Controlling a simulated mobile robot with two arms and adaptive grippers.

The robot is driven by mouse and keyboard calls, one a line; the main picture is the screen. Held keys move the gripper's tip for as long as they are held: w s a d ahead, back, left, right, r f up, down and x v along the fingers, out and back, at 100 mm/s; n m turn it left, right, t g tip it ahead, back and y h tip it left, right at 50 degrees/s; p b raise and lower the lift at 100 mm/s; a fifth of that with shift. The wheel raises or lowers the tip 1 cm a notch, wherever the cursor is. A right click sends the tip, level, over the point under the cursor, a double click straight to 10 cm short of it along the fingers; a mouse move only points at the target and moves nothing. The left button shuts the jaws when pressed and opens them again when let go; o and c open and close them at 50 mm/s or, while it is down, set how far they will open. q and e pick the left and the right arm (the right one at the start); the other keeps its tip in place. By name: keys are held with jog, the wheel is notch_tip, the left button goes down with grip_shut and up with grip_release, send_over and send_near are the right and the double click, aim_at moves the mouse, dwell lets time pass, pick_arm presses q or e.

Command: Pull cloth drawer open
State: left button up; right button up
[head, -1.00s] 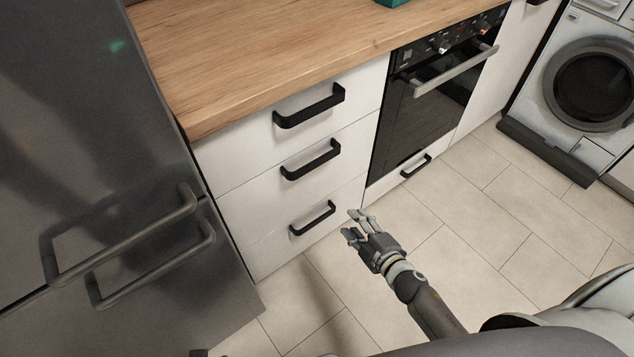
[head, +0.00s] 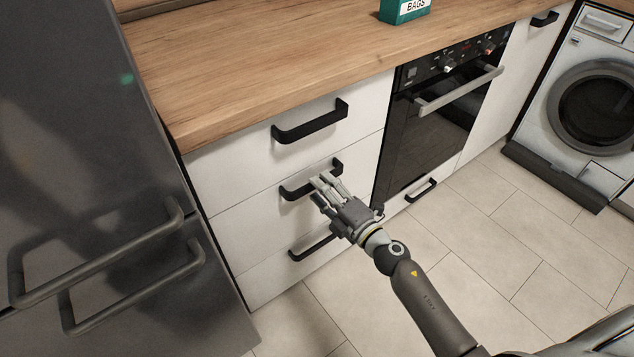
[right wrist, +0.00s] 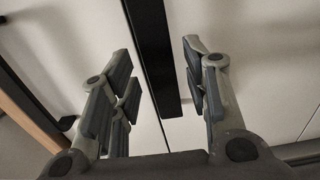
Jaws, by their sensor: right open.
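The white cabinet has three stacked drawers with black bar handles, all shut; no label shows which one holds cloths. My right gripper (head: 323,187) is open at the middle drawer's handle (head: 294,193), in front of the middle drawer (head: 240,217), and covers part of that handle. In the right wrist view the black handle (right wrist: 152,50) runs between the spread fingers, with a gap on both sides. The top drawer's handle (head: 310,123) is above; the bottom drawer's handle (head: 308,248) is partly hidden by my gripper. My left gripper is not in view.
A steel fridge (head: 90,130) with protruding handles stands close on the left. The wooden worktop (head: 250,70) overhangs the drawers and carries a green box of bags (head: 403,10). An oven (head: 440,125) and a washing machine (head: 590,105) stand right. The tiled floor (head: 500,240) is clear.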

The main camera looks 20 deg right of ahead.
jog(key=shift+x, duration=1.45)
grip_shut()
